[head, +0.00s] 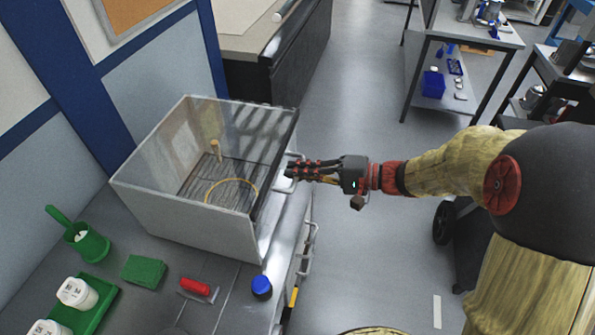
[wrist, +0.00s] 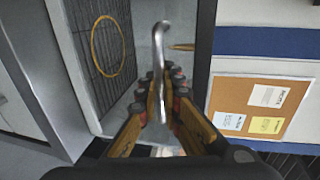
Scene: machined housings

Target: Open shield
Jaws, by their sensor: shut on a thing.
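The shield is the clear front panel (head: 272,185) of a pale box-shaped enclosure (head: 185,222) on the grey bench. A metal bar handle (wrist: 158,60) stands out from the shield and also shows in the head view (head: 287,184). My gripper (head: 291,170) reaches it from the right. In the wrist view my gripper (wrist: 163,100) has its fingers closed around the handle. Through the clear walls I see a yellow ring (head: 232,181) and a small wooden peg (head: 215,148) over a dark slatted floor. The shield appears down over the front; its lower edge is partly hidden.
A green cup with a brush (head: 88,243), a green block (head: 143,270), a red-handled tool (head: 195,287) and a blue-capped jar (head: 261,287) stand on the bench before the enclosure. Open floor (head: 375,90) lies right of the bench. A cork board (wrist: 262,107) hangs on the wall.

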